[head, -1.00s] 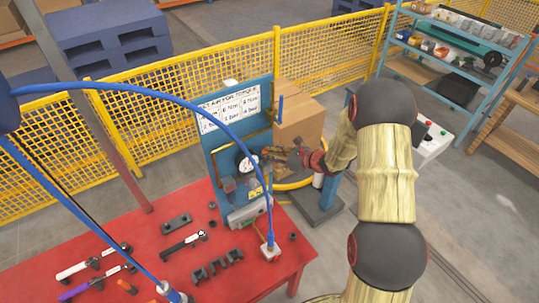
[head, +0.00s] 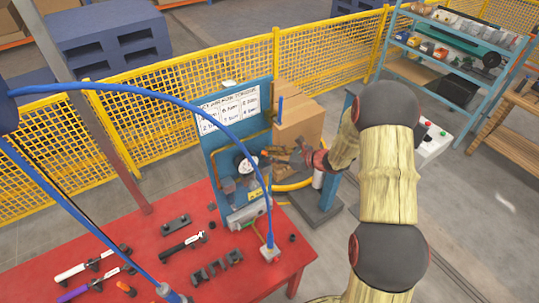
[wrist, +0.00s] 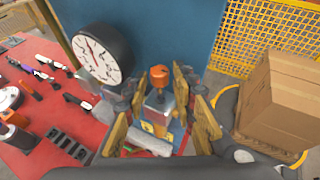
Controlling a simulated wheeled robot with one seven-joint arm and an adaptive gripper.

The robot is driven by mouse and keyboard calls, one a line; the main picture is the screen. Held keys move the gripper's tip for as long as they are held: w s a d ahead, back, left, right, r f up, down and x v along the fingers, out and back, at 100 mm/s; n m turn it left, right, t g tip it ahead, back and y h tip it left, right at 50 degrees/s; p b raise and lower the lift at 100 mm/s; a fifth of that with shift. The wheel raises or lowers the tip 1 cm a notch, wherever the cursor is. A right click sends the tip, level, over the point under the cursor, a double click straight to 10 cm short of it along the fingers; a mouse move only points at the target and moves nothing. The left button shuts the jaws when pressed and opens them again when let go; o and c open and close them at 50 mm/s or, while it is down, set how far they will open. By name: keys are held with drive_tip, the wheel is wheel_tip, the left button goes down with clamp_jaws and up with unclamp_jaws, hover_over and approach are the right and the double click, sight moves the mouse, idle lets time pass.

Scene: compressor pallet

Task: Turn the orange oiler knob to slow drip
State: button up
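The orange oiler knob (wrist: 159,75) stands upright in the wrist view, on top of a clear oiler body with orange inside (wrist: 157,112). It shows in the picture between the tips of my gripper (wrist: 160,93), whose fingers are spread on both sides with gaps to the knob. I see no contact; how deep the knob sits between the fingers is unclear. In the head view my gripper (head: 275,157) is in front of the blue panel (head: 226,138), right of the gauge.
A round white gauge (wrist: 98,58) is close on the left in the wrist view. A cardboard box (wrist: 283,97) stands at the right. The red table (head: 140,243) holds several tools and black blocks. A blue hose (head: 200,100) arches over it.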

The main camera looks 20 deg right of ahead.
drive_tip(key=v, duration=1.1)
drive_tip(key=shift+s+d, duration=0.15)
drive_tip(key=shift+d, duration=0.05)
drive_tip(key=shift+r, duration=0.15)
drive_tip(key=s+a+f+n+g+h+b, duration=0.1)
drive_tip(key=s+a+f+n+h+b, duration=0.1)
drive_tip(key=s+n+b, duration=0.7)
drive_tip(key=s+a+f+n+g+h+b, duration=0.1)
drive_tip(key=s+a+f+n+h+b, duration=0.1)
drive_tip(key=s+n+b, duration=0.7)
drive_tip(key=s+a+f+n+g+h+b, duration=0.2)
drive_tip(key=s+a+n+h+b, duration=0.2)
drive_tip(key=s+n+b, duration=0.4)
drive_tip(key=s+h+b, duration=0.1)
drive_tip(key=s, duration=0.6)
drive_tip(key=shift+a+f+n, duration=0.15)
drive_tip(key=shift+a+n, duration=0.05)
drive_tip(key=shift+n, duration=0.2)
